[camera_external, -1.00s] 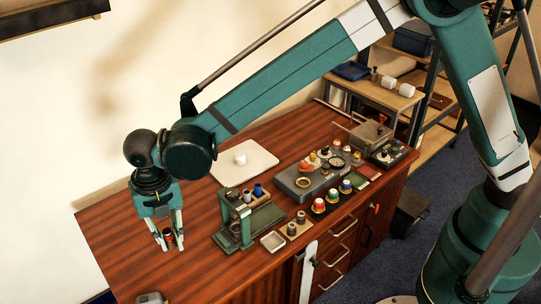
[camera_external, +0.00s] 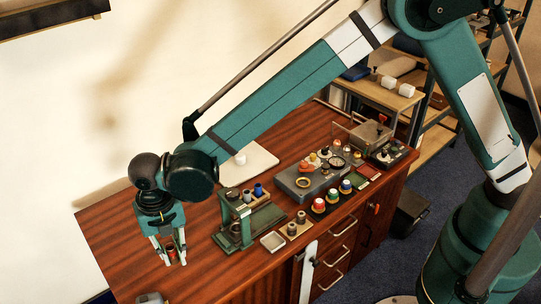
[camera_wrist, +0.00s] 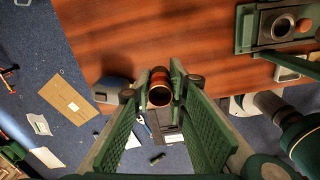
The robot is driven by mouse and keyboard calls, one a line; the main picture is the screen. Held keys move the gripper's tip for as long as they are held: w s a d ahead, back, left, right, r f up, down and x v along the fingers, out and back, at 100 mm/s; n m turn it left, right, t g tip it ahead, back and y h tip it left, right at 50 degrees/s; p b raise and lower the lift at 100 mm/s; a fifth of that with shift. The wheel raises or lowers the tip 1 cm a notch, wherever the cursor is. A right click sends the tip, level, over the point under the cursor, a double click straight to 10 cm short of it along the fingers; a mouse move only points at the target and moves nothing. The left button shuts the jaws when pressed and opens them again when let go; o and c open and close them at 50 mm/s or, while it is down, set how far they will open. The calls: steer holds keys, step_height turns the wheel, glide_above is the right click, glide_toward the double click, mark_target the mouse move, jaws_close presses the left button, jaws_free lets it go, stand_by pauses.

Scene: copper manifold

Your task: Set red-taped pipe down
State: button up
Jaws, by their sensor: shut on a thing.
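The red-taped pipe (camera_wrist: 159,95) is a short copper tube with a reddish band; the wrist view looks into its dark open end. My gripper (camera_wrist: 162,82) is shut on it, one finger on each side. In the external view my gripper (camera_external: 174,262) points down at the left part of the wooden bench, with the small pipe (camera_external: 171,252) between the fingers. It looks roughly upright and low over the bench top; I cannot tell whether its bottom touches the wood.
A green press-like fixture (camera_external: 236,226) stands right of my gripper. A small square tray (camera_external: 272,241) and several capped parts lie further right. A grey object (camera_external: 151,298) sits at the front bench edge. Bare wood (camera_external: 125,240) surrounds my gripper on the left.

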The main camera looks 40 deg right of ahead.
steer(key=b, duration=0.1)
glide_above(181, 280)
steer(key=shift+s+f, duration=0.1)
steer(key=shift+f, duration=2.75)
steer(key=shift+f+b, duration=0.4)
steer(key=shift+f, duration=1.5)
steer(key=shift+f, duration=0.2)
steer(key=o, duration=0.9)
steer(key=shift+c, duration=0.2)
steer(key=shift+r, duration=0.2)
step_height(181, 280, up, 12)
steer(key=shift+r+p, duration=0.1)
steer(key=shift+p, duration=0.95)
